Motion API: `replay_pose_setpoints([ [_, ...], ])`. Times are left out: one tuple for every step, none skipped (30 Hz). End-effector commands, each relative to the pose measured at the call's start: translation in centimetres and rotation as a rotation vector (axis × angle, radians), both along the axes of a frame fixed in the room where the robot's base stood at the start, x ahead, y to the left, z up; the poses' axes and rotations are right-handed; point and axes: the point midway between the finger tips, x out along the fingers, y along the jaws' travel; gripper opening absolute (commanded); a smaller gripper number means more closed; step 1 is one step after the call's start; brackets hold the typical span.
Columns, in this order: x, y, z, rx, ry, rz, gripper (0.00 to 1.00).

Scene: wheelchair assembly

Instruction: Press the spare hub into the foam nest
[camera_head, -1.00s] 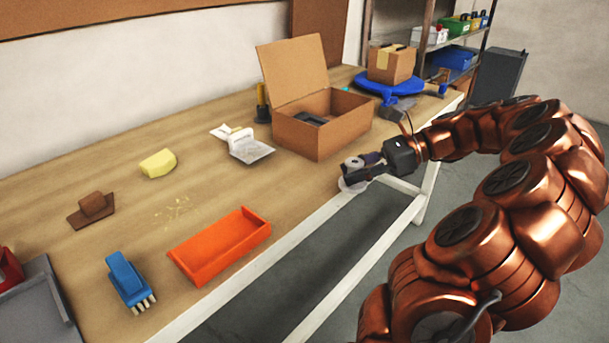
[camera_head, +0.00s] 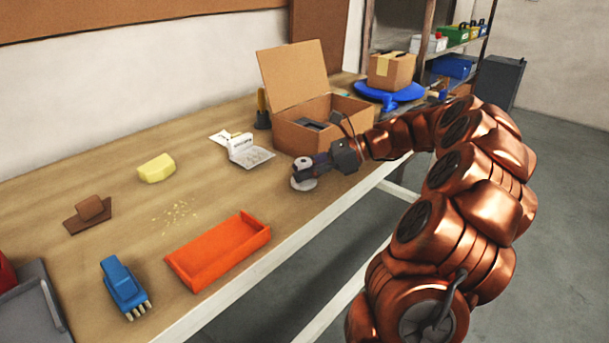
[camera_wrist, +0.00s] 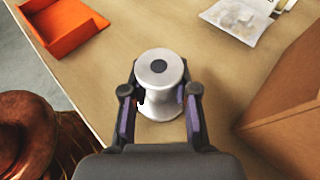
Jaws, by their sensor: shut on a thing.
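The hub (camera_wrist: 160,112) is a pale metal spool with a dark bore and a wide flange at its lower end. In the head view the hub (camera_head: 304,184) is over the bench near its front edge, in front of the open cardboard box. My gripper (camera_wrist: 160,92) is shut on the hub, one finger on each side of its waist; it also shows in the head view (camera_head: 308,170). I cannot tell whether the flange touches the bench. Dark grey pieces (camera_head: 311,124) show inside the cardboard box (camera_head: 318,142); I cannot tell whether they are the foam nest.
The box's raised lid (camera_head: 295,75) stands behind it. A paper and clear packet (camera_head: 248,155) lie left of the hub. An orange tray (camera_head: 218,250), blue brush (camera_head: 123,285), yellow sponge (camera_head: 156,168) and brown block (camera_head: 89,209) lie farther left. Bare bench lies between hub and tray.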

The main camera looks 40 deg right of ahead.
Motion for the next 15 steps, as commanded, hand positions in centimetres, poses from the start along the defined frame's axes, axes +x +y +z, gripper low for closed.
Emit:
replay_pose_setpoints([
  [-0.04, 0.01, -0.53, 0.002, 0.000, 0.000, 0.00],
  [-0.04, 0.02, -0.82, 0.002, 0.000, 0.000, 0.00],
  [-0.04, 0.02, -1.08, 0.001, -0.001, -0.001, 0.00],
  [-0.05, 0.02, -1.19, 0.000, -0.002, -0.001, 0.00],
  [-0.04, 0.01, -1.23, -0.001, -0.002, 0.000, 0.00],
  [-0.05, 0.01, -1.23, -0.001, -0.002, -0.001, 0.00],
  [-0.04, 0.00, -1.21, -0.002, -0.003, -0.001, 0.00],
  [-0.04, 0.00, -1.21, -0.002, -0.003, -0.001, 0.00],
  [-0.05, 0.00, -1.20, -0.002, -0.003, -0.001, 0.00],
  [-0.05, 0.00, -1.20, -0.002, -0.003, -0.001, 0.00],
  [-0.05, 0.00, -1.21, -0.001, -0.002, -0.001, 0.00],
  [-0.05, 0.01, -1.25, -0.001, -0.002, -0.001, 0.00],
  [-0.06, 0.01, -1.29, -0.001, -0.002, 0.000, 0.00],
  [-0.05, 0.00, -1.36, -0.001, -0.002, 0.000, 0.00],
  [-0.06, 0.01, -1.46, -0.001, -0.002, 0.000, 0.00],
])
